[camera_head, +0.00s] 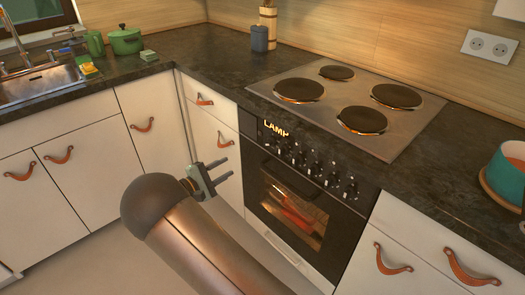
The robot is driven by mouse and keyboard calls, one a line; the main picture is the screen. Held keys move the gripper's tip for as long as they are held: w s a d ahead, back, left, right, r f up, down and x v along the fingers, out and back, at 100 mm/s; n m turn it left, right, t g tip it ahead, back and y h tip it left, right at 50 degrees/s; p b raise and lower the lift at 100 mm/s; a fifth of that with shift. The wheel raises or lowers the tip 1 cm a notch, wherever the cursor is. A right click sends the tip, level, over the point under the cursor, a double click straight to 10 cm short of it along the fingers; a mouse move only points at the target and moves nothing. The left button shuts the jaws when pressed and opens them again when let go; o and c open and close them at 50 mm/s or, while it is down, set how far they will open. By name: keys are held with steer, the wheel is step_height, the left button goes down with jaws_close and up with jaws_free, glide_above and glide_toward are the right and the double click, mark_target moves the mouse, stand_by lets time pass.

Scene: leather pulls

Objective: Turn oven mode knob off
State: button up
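The oven (293,262) is built in under the cooktop at the centre right. A row of several small dark knobs (314,169) runs along its front panel. I cannot tell which one is the mode knob, and their pointers are too small to read. The oven window (296,212) glows warm, with something red inside. My gripper (226,169) appears open and empty, its fingers apart. It is left of the oven in the picture, pointing right, apart from the knobs.
A cooktop (398,129) with dark plates lies above the oven. A red-and-teal pot (506,172) stands at the right edge. A green pot (126,41) and a sink (42,84) are at the left. White cabinets with leather pulls (391,262) flank the oven.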

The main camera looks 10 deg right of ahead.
mark_target(266, 145)
steer(key=x, duration=1.7)
jaws_close()
